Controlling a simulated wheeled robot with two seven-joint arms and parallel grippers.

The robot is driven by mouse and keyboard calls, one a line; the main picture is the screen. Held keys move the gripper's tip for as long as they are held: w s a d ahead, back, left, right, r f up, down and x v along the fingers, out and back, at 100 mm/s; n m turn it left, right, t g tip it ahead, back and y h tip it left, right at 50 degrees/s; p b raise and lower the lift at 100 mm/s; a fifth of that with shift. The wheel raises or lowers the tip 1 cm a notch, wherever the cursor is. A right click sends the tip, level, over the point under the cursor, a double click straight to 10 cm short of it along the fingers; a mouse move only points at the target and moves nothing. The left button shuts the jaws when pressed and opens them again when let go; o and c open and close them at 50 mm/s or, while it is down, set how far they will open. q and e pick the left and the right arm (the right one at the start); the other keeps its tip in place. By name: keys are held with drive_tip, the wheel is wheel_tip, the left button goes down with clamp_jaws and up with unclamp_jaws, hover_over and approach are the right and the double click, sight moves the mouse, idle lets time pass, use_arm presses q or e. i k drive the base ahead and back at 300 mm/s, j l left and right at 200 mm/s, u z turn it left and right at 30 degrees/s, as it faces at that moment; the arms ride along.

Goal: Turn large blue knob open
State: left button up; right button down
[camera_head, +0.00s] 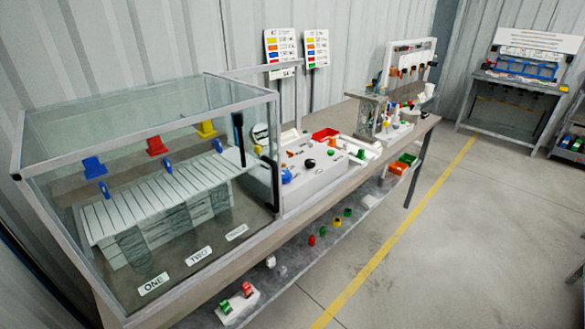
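The large blue knob (286,176) sits at the left end of a white control box (318,182) on the long workbench. It is small in this view, and I cannot tell which way it is turned. A black knob (310,163) and a green knob (361,153) are on or near the same box, to the right. Neither of my grippers is in view, and nothing touches the blue knob.
A glass case (150,118) with blue, red and yellow parts stands left of the box. A lower shelf (318,262) holds several small coloured parts. A second bench (511,84) stands at the back right. The floor (450,250) in front is clear, with a yellow line (388,248).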

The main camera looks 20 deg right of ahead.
sight(286, 176)
drive_tip(key=i+l+u, duration=0.45)
drive_tip(key=l, duration=0.95)
drive_tip(key=l+u, duration=0.5)
drive_tip(key=l, duration=0.9)
drive_tip(key=k+l+u, duration=0.1)
drive_tip(key=l+u, duration=0.35)
drive_tip(key=l, duration=1.05)
